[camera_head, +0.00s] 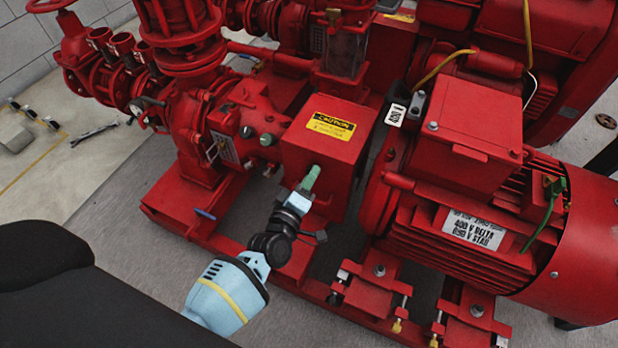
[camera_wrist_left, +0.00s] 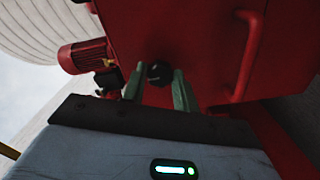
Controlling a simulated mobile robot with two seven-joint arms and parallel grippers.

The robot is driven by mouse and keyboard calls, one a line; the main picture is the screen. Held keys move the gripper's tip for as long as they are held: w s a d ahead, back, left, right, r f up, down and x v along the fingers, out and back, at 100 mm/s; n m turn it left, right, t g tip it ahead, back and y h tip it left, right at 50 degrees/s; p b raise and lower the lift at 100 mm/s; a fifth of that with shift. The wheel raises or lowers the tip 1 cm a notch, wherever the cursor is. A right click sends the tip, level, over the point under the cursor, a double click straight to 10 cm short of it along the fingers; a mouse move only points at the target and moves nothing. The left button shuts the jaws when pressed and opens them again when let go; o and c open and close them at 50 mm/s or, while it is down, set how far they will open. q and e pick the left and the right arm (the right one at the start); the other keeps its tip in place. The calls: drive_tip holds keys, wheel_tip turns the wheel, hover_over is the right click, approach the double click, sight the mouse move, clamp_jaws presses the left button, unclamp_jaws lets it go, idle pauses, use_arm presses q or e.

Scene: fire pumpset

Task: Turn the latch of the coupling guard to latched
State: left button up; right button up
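The coupling guard (camera_head: 318,148) is a red box with a yellow caution label, between the pump and the motor. In the left wrist view its red face (camera_wrist_left: 210,50) fills the middle and right, with a handle bar (camera_wrist_left: 249,55). The latch (camera_wrist_left: 158,73) is a small dark knob on that face. My left gripper (camera_head: 309,182) is at the guard's near face. Its two green fingers (camera_wrist_left: 160,84) stand apart, one on each side of the knob, with a small gap seen at each side. The gripper hides the latch in the head view. My right gripper is not in view.
The red motor (camera_head: 480,200) with its terminal box stands close to the right of the guard. The red pump casing and valves (camera_head: 195,120) are at the left. Base rails run below my left arm. Bare floor (camera_head: 80,170) lies at the left.

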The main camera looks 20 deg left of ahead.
use_arm(q)
drive_tip(key=o, duration=0.4)
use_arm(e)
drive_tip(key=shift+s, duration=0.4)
use_arm(q)
drive_tip(key=shift+s+a+p, duration=0.15)
drive_tip(key=shift+s+p, duration=0.8)
drive_tip(key=shift+s, duration=2.95)
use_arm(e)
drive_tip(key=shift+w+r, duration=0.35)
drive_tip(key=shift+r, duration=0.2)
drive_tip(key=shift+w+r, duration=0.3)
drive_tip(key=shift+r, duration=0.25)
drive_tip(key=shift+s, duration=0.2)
